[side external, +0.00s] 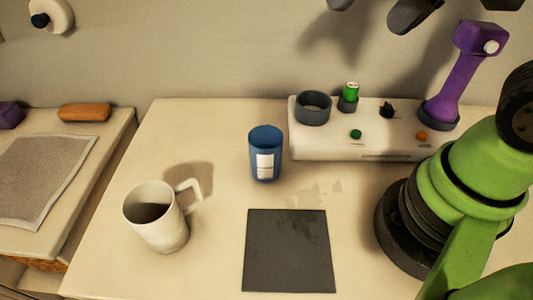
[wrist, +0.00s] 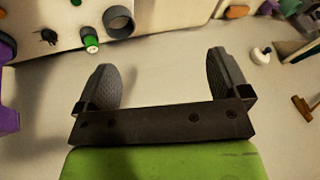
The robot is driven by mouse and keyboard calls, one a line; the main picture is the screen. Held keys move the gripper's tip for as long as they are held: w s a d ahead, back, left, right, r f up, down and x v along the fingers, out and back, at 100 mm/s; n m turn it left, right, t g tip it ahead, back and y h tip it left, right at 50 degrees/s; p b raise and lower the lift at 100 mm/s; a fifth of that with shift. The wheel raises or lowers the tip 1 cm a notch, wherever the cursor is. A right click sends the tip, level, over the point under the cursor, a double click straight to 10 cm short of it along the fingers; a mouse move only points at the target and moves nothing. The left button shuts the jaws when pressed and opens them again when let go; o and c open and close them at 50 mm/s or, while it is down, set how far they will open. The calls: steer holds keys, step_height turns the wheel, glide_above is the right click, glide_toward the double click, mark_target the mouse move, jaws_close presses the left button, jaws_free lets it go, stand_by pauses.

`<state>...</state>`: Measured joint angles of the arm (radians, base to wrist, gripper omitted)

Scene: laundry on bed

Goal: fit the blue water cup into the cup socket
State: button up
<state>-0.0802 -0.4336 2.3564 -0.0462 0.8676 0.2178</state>
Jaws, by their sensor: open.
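The blue water cup (side external: 265,155) stands upright on the table, left of the white unit, with a pale label on its front. The cup socket, a dark grey ring (side external: 313,107), sits on the left end of the unit's top and looks empty. The socket also shows near the top of the wrist view (wrist: 118,22). My gripper (wrist: 162,85) is open, with nothing between its fingers. In the side view, only parts of it show at the top edge, high above the unit. I cannot make out the cup in the wrist view.
A white mug (side external: 158,220) stands at the front left, and a dark mat (side external: 289,250) lies in front of the cup. The white unit (side external: 345,148) also carries a green-topped item (side external: 350,95) beside the socket and a purple handle (side external: 455,75). Bare tabletop surrounds the cup.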

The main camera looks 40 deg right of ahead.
steer(key=w+a+f+m+g+h, duration=0.1)
steer(key=w+a+f+m+g, duration=0.2)
steer(key=w+f, duration=0.5)
steer(key=g+h, duration=0.1)
steer(key=g, duration=0.1)
glide_toward(265, 147)
steer(key=s+a+f, duration=0.1)
steer(key=s+a, duration=0.1)
steer(key=shift+m, duration=0.3)
steer(key=shift+f, duration=3.2)
steer(key=c, duration=1.1)
steer(key=shift+c, duration=0.2)
steer(key=shift+r, duration=0.1)
steer(key=shift+r, duration=4.25)
steer(key=w+d+r+n, duration=0.1)
steer(key=d+r+n, duration=0.2)
steer(key=d, duration=0.5)
steer(key=d+r+n, duration=0.3)
steer(key=d+r, duration=0.1)
steer(key=d, duration=0.4)
steer(key=shift+w, duration=0.4)
